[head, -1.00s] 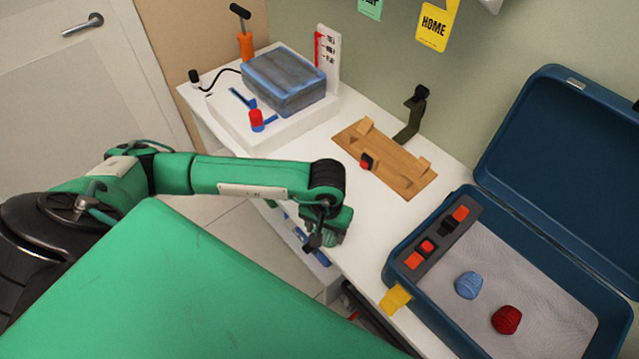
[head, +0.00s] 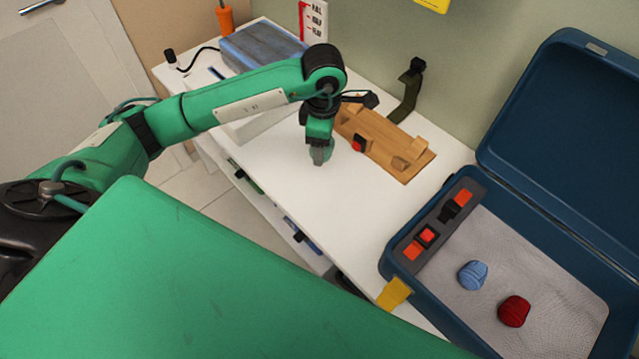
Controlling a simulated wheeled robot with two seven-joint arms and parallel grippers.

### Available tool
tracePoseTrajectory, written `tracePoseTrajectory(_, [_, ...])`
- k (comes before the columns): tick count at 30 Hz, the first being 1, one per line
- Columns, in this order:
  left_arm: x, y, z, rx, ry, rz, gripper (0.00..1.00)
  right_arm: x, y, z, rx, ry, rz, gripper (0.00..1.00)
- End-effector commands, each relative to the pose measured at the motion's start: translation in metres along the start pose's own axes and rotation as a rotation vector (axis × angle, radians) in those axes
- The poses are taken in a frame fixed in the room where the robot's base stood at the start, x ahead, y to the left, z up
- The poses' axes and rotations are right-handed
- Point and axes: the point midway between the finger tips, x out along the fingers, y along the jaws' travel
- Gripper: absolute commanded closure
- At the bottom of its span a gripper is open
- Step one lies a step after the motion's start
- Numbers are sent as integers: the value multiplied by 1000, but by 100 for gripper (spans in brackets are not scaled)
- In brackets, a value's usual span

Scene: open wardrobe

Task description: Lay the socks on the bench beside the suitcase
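Two rolled socks lie apart on the grey lining inside the open suitcase (head: 440,302): a blue one (head: 473,275) and a red one (head: 514,311) to its lower right. The white bench (head: 345,222) runs from the suitcase to the upper left. My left gripper (head: 320,156) points down over the bench, just left of a wooden board and well left of the socks. Its fingertips look narrow from this angle, so their opening is unclear. Nothing shows between them. My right gripper is out of view.
A wooden board (head: 395,148) with blocks and a red-black piece lies on the bench. A blue box (head: 255,50) stands at the upper left. The suitcase lid (head: 570,150) stands open at the right. Bench between board and suitcase is clear.

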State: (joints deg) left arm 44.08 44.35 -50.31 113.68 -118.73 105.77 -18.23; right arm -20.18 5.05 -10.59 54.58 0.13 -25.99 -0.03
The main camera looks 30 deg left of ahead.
Motion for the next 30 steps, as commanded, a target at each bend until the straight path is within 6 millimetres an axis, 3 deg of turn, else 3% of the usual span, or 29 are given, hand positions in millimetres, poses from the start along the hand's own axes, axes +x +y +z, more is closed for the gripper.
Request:
tracePoseTrajectory(12, [-37, 22, -7, -682, -10, -13, 59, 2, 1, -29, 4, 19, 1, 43])
tracePoseTrajectory(20, [-50, 27, -9, -901, -12, -20, 59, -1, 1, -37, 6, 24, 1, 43])
tracePoseTrajectory(25, [-35, 26, -9, -929, -9, -26, 59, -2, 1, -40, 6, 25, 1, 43])
tracePoseTrajectory(30, [7, 25, -10, -929, -5, -27, 59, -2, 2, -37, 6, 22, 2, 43])
